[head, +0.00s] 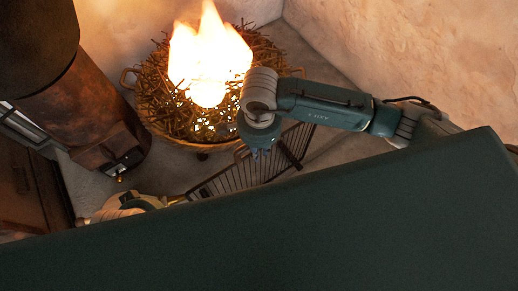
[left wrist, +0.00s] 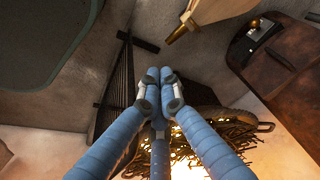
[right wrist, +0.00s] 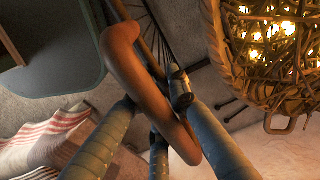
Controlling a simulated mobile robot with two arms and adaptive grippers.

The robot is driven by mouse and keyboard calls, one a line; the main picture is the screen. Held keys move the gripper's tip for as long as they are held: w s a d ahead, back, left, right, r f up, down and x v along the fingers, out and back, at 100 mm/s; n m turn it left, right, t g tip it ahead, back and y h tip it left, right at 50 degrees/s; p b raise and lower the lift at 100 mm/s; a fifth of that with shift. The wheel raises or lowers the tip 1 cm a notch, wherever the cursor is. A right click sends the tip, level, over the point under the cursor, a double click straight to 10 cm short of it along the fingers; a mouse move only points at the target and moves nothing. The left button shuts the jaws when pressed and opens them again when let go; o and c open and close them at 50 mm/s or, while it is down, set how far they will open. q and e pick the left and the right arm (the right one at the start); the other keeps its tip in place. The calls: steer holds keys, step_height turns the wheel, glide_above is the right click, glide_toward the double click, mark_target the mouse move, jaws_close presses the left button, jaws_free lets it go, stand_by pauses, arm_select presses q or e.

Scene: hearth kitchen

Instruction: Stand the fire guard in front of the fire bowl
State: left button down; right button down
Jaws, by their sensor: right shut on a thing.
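The fire guard (head: 228,177), a black barred panel, is at the near side of the fire bowl (head: 190,139), which holds burning sticks. My right gripper (head: 260,148) is above the guard. In the right wrist view my right gripper (right wrist: 155,108) is shut around a thick brown handle (right wrist: 127,60), with the guard's dark bars behind it. I cannot tell whether the guard's feet touch the floor. My left gripper (left wrist: 160,76) has its fingertips together, empty, with the guard's bars (left wrist: 122,80) beside it; it is hidden in the head view.
A rusty stove (head: 90,110) stands left of the bowl. Bellows with a brass nozzle (left wrist: 178,35) lie near my left gripper. A red-striped cloth (right wrist: 45,140) shows in the right wrist view. My dark green body hides the near floor. Walls close in behind the bowl.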

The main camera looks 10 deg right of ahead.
arm_select(q)
steer(key=shift+r, duration=0.1)
steer(key=shift+r, duration=0.2)
arm_select(e)
steer(key=c, duration=1.7)
jaws_free()
